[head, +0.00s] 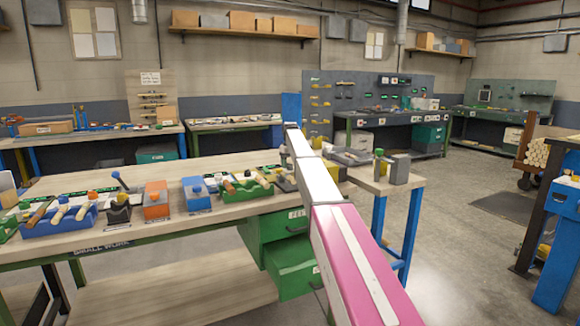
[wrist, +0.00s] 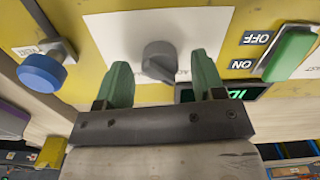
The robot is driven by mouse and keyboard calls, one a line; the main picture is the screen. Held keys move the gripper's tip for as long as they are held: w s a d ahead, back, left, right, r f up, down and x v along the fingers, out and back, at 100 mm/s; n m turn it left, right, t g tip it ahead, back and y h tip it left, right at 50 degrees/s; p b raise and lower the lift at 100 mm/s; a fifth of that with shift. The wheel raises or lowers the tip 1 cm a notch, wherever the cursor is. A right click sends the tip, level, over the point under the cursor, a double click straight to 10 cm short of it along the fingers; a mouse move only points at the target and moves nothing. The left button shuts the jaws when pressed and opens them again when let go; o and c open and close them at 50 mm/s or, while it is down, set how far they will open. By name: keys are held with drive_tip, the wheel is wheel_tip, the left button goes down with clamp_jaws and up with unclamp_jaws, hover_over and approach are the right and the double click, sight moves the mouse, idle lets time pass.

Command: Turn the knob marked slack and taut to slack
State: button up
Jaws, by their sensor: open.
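A dark grey knob (wrist: 159,61) sits on a white plate (wrist: 118,35) fixed to a yellow panel (wrist: 88,75) in the wrist view. My gripper (wrist: 162,80) is open, with one green finger on each side of the knob and gaps between. I cannot tell whether the fingertips reach beside the knob or stop short of it. The plate's lettering is mostly hidden by the right finger, and the knob's setting cannot be read. In the head view my arm covers the knob and gripper.
On the panel, a blue round button (wrist: 41,73) is at left and a green rocker switch (wrist: 289,54) marked OFF and ON at right. A small lit display (wrist: 235,94) lies partly behind the right finger. The workbench (head: 150,218) holds several tools and bins.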

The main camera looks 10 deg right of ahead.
wheel_tip(320, 180, up, 10)
idle(0.4)
